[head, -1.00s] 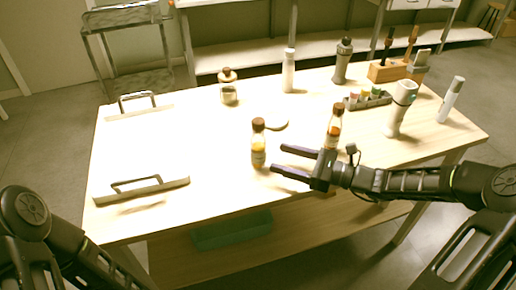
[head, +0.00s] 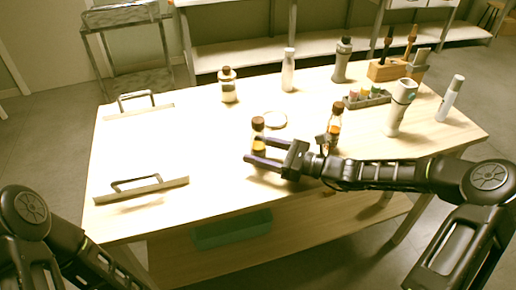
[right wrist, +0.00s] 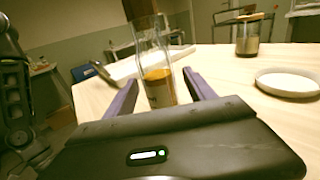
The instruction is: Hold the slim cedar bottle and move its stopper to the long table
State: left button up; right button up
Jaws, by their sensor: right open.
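A slim clear bottle with amber liquid and a brown stopper (head: 258,124) stands upright on the long pale wooden table (head: 140,150); I take it as the cedar bottle, though no label is readable. It also shows in the right wrist view (right wrist: 155,70), its top cut off. My right gripper (head: 247,149) is open and low over the table, its two fingers pointing left at this bottle. In the wrist view the bottle's lower part appears between the fingers, with gaps on both sides. My left gripper is out of view; only my left arm shows at lower left.
A similar amber bottle (head: 336,118) stands close behind my right wrist. A white dish (head: 275,119), a stoppered jar (head: 228,88) and a pale bottle (head: 288,70) stand farther back. Several containers crowd the right.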

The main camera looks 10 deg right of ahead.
jog(key=shift+c, duration=0.4)
grip_shut()
dwell(0.7)
